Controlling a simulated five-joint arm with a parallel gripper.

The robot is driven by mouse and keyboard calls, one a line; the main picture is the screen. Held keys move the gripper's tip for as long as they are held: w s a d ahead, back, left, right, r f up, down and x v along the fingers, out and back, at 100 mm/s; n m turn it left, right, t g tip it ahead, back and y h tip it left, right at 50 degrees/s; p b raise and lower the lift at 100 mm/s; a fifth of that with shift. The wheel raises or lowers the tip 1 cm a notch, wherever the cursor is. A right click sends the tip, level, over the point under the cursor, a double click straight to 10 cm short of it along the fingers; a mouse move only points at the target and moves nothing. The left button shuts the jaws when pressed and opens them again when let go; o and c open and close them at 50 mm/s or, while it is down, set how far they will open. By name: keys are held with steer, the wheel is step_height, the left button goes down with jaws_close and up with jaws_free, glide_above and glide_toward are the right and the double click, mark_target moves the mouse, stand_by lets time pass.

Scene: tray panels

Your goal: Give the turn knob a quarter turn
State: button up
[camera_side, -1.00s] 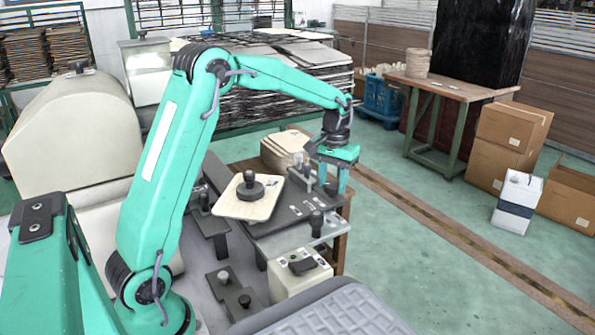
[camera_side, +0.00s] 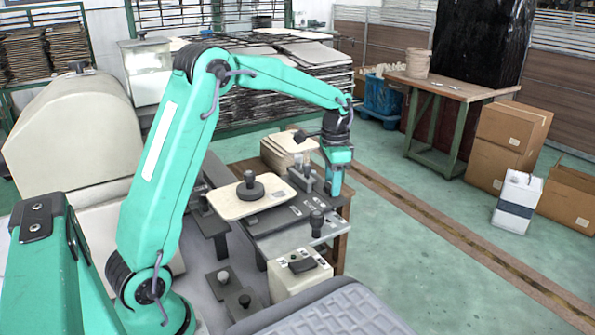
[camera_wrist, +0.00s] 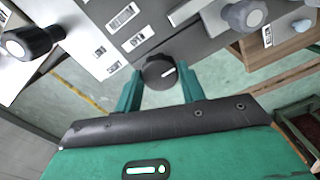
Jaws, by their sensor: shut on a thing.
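The turn knob (camera_wrist: 158,73) is dark and round with a white line on its face, in the middle of the wrist view at the edge of a grey panel. The line points to the right of that picture. My gripper (camera_wrist: 160,80) has one green finger on each side of the knob and is shut on it. In the side view my gripper (camera_side: 335,186) points down at the far right edge of the panels; there the knob is hidden behind the fingers.
A cream plate (camera_side: 228,208) with a dark round knob (camera_side: 250,188) lies left of my gripper. A dark knob (camera_side: 316,222) stands nearer the camera, and a grey upright part (camera_side: 307,172) is close beside my gripper. Open floor (camera_side: 420,260) lies to the right.

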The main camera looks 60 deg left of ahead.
steer(key=shift+r+m, duration=0.1)
steer(key=shift+m, duration=0.2)
steer(key=o, duration=1)
steer(key=shift+c, duration=0.2)
steer(key=shift+r, duration=3.9)
